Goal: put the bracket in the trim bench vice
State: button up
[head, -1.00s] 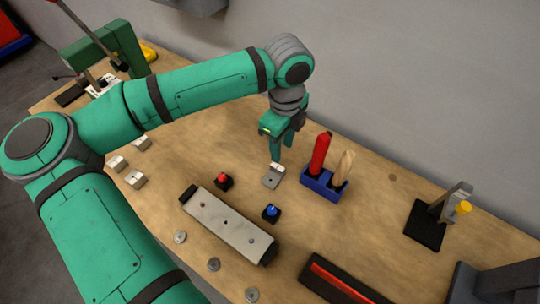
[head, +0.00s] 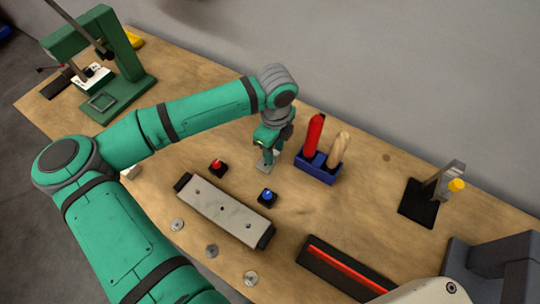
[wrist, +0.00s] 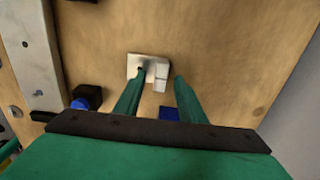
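The bracket is a small pale metal angle piece (wrist: 148,67). It lies on the wooden bench; in the head view (head: 263,169) it is mostly hidden under my gripper (head: 266,158). In the wrist view my gripper (wrist: 159,80) is open, pointing down, with a finger on either side of the bracket's raised part. A gap shows at the right finger; I cannot tell whether the left finger touches. A large grey block-like fixture (head: 490,260) at the lower right, cut off by the frame, looks like the vice; its jaws are not clear.
A blue holder (head: 318,172) with red and wooden handles stands close right of my gripper. Red (head: 218,168) and blue (head: 267,196) buttons and a grey bar (head: 225,212) lie in front. A green press (head: 120,75) stands far left, a black-based clamp (head: 420,204) right.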

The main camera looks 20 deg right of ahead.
aim_at(268, 172)
jog(key=shift+f, duration=0.15)
grip_shut()
jog(key=shift+r, duration=0.45)
notch_tip(268, 172, up, 2)
jog(key=shift+r, duration=0.1)
jog(key=s+a+r, duration=0.8)
jog(key=s+r, duration=0.2)
jog(key=s, duration=0.1)
jog(key=shift+a, duration=0.25)
